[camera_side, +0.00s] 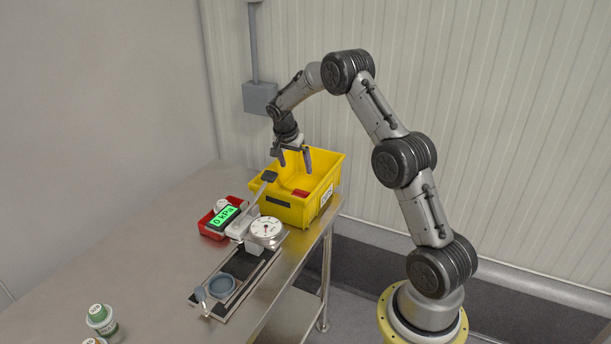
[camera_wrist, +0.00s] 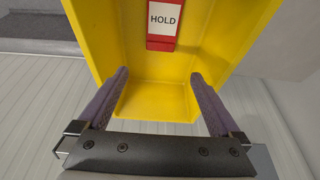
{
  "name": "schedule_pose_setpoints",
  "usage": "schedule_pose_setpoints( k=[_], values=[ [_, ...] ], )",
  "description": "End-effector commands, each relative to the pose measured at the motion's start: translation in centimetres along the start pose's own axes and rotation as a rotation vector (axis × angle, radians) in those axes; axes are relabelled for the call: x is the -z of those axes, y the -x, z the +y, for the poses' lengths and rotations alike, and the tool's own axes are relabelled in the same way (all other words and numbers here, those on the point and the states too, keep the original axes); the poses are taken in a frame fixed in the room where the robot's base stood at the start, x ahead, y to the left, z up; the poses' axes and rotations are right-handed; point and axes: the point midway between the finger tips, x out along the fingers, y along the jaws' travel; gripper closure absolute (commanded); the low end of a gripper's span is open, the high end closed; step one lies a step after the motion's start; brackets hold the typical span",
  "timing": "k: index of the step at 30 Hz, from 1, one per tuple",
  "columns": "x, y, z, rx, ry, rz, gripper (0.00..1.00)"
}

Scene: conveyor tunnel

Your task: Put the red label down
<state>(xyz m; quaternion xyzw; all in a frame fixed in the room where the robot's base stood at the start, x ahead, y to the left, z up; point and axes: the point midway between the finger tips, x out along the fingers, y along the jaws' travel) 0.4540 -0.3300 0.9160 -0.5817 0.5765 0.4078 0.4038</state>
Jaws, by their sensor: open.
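The red label (camera_wrist: 161,43) lies inside the yellow bin, against the bin's inner surface, with a white patch reading "HOLD" in the wrist view. In the side view it shows as a small red piece (camera_side: 300,193) low in the bin. My gripper (camera_side: 294,163) is over the bin's back part, fingers pointing down. In the wrist view my gripper (camera_wrist: 158,80) is open with nothing between its fingers, and the label is apart from them, beyond the fingertips. The yellow bin (camera_side: 283,208) stands at the table's far right end.
A pressure device with a lever (camera_side: 251,204) and a round dial (camera_side: 266,228) stands in front of the bin. A red meter with a green "0 kPa" display (camera_side: 224,217) is to its left. The table's left part (camera_side: 130,245) is clear.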

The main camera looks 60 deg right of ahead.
Motion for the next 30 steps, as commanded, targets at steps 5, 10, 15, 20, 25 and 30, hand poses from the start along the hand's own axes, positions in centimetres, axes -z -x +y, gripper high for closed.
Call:
schedule_pose_setpoints(
  k=[5, 10, 15, 20, 25, 30],
  values=[
    [-1.9, 5.9, 0.4, 0.054, 0.117, -0.003, 0.00],
    [-6.1, 14.4, 2.9, 0.146, 0.345, -0.008, 0.00],
    [-10.8, 21.4, 7.4, 0.245, 0.584, -0.004, 0.00],
    [-15.2, 25.8, 12.8, 0.343, 0.810, 0.010, 0.00],
    [-19.5, 28.4, 19.1, 0.456, 1.051, 0.039, 0.00],
    [-22.9, 28.7, 24.8, 0.558, 1.263, 0.076, 0.00]
  ],
)
